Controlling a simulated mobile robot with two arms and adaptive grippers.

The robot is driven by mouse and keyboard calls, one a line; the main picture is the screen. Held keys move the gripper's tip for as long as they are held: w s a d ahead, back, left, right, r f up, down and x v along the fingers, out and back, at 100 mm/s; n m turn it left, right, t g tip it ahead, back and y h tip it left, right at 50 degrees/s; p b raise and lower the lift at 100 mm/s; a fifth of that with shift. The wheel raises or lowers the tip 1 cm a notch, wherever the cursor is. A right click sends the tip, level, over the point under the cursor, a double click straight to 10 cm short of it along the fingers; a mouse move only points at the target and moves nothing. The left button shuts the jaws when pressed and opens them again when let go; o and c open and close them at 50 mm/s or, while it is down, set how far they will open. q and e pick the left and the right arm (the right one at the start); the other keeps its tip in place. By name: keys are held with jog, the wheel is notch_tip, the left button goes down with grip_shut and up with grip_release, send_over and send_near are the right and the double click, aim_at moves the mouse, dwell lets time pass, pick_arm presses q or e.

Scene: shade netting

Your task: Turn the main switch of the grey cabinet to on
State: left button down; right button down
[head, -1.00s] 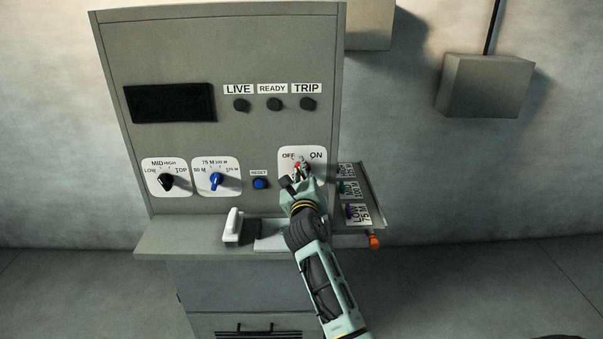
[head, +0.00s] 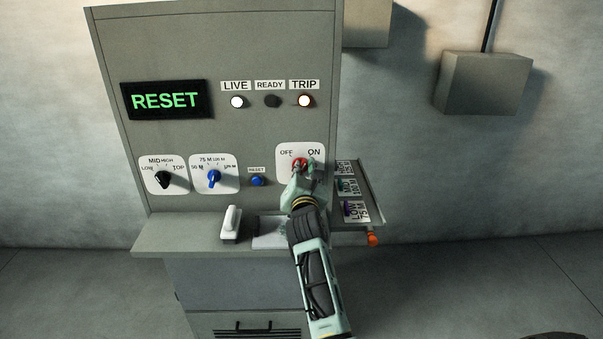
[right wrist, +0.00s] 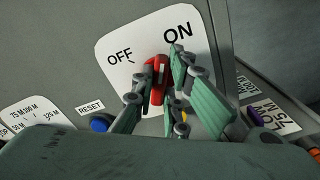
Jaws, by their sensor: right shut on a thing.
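The grey cabinet (head: 240,55) stands against the wall. Its main switch is a red knob (right wrist: 157,80) on a white plate (head: 313,151) marked OFF and ON. My right gripper (head: 303,166) is at the knob; in the right wrist view its fingers (right wrist: 163,85) are shut on the red knob from both sides. The knob's pointer end is partly hidden by the fingers. The display (head: 166,100) reads RESET in green. The LIVE lamp (head: 237,102) and the TRIP lamp (head: 305,101) are lit, and the READY lamp (head: 272,101) is dark. My left gripper is not in view.
Left of the switch are a blue RESET button (head: 257,181), a blue selector (head: 213,177) and a black selector (head: 165,179). A white-handled lever (head: 231,222) stands on the ledge (head: 185,237). A side tray with labelled tags (head: 355,211) sits close at the right.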

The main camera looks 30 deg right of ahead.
jog(key=shift+f+m+b, duration=0.2)
jog(key=shift+m+b, duration=0.4)
jog(key=shift+m, duration=1)
jog(key=c, duration=1.8)
grip_release()
jog(key=shift+o, duration=0.2)
jog(key=shift+r, duration=0.1)
jog(key=v, duration=0.7)
jog(key=shift+s, duration=0.3)
jog(key=shift+a, duration=0.1)
